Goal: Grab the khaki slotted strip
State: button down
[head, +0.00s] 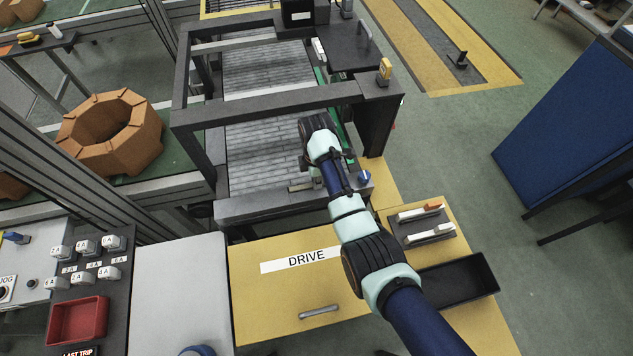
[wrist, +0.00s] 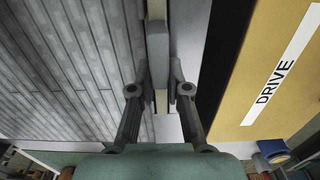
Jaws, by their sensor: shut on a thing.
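The khaki slotted strip (wrist: 157,55) runs upright through the wrist view, between the two fingers of my gripper (wrist: 160,88). The fingers press on it from both sides. In the head view a short piece of the strip (head: 300,187) shows at the near end of the roller conveyor, just left of my gripper (head: 318,180). My arm hides the rest of it, and its slots are too small to make out.
The roller conveyor (head: 255,160) lies under a dark frame (head: 270,100). In front is a yellow panel marked DRIVE (head: 290,290). A dark tray (head: 458,280) and a holder with light-handled tools (head: 420,225) stand to the right. A blue knob (head: 364,176) sits beside my gripper.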

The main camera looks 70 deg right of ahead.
notch_tip(320, 180, up, 20)
jog(key=p, duration=1)
jog(key=shift+p, duration=0.3)
